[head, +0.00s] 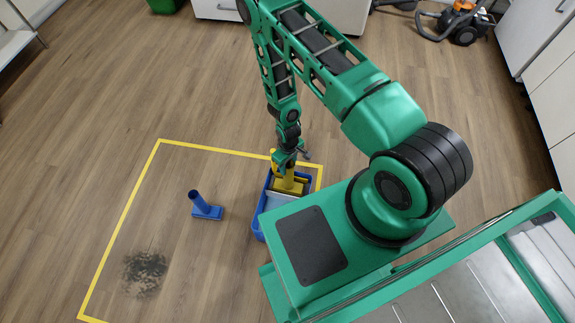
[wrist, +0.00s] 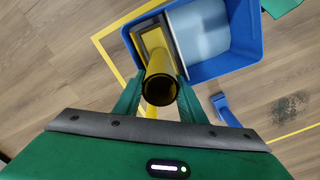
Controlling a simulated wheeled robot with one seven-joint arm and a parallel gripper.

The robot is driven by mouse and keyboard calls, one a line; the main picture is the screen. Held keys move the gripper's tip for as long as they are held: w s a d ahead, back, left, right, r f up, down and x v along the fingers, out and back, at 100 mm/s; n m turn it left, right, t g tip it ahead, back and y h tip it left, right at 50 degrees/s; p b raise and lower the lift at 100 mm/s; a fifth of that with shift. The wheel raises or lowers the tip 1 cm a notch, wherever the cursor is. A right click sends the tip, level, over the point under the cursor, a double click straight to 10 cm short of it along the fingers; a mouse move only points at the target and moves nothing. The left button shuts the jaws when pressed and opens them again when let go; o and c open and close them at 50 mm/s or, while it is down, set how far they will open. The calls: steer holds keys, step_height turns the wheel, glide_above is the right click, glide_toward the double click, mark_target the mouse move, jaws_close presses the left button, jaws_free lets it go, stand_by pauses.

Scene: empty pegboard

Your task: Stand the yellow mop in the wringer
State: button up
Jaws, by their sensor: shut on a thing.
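My gripper (wrist: 160,98) is shut on the tube handle of the yellow mop (wrist: 161,80), with one finger on each side of it. In the head view my gripper (head: 287,166) is above the blue bucket (head: 257,222), and the yellow mop (head: 288,184) is below it, roughly upright. The wringer (wrist: 175,38) shows as a grey-edged frame at one end of the bucket (wrist: 250,40). The mop's yellow head lies within or just over this frame; I cannot tell whether it rests on the bottom. The handle partly hides the head.
A blue mop (head: 206,208) stands on the floor left of the bucket. A dark stain (head: 145,272) lies inside the yellow floor outline (head: 128,207). The floor around them is clear. An orange vacuum cleaner (head: 463,22) and cabinets are at the back.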

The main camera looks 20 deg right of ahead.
steer(key=o, duration=1)
steer(key=shift+o, duration=0.2)
steer(key=shift+r, duration=0.1)
step_height(320, 180, up, 11)
steer(key=shift+f, duration=0.2)
